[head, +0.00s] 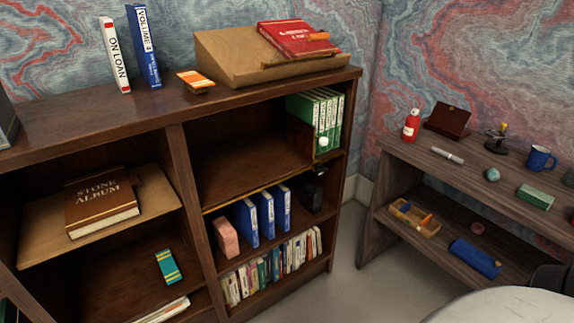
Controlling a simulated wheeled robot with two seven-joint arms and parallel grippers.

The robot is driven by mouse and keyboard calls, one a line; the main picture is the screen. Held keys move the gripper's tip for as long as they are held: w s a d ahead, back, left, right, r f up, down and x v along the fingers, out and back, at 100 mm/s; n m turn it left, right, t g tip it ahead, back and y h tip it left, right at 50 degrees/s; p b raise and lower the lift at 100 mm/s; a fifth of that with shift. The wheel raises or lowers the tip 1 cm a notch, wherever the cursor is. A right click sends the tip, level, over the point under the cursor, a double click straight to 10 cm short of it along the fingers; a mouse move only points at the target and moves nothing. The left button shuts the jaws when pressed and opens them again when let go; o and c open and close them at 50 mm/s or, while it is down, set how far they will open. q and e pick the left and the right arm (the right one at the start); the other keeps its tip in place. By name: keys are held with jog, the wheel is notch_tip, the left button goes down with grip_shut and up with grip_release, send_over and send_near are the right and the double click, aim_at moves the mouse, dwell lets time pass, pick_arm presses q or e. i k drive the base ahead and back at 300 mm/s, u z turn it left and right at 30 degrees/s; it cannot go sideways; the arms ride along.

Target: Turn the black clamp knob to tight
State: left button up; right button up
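I cannot pick out the black clamp knob for sure. A small dark piece (318,168) sits at the right end of the middle shelf edge in the right bay of the bookcase, just above a black block-like object (311,195). Either is too small to tell its shape or setting. A small pale round piece (323,141) shows above them, by the green books. Neither of my grippers is in view.
The dark bookcase (90,118) holds blue books (265,213), green books (330,112), a pink block (226,236) and a brown album (101,202). A sloped stand (225,62) bears a red book (297,38). A cluttered wooden desk (420,155) stands right, beyond a floor gap.

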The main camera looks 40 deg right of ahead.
aim_at(320, 170)
jog(key=z, duration=0.2)
jog(key=i, duration=0.75)
jog(key=z, duration=0.65)
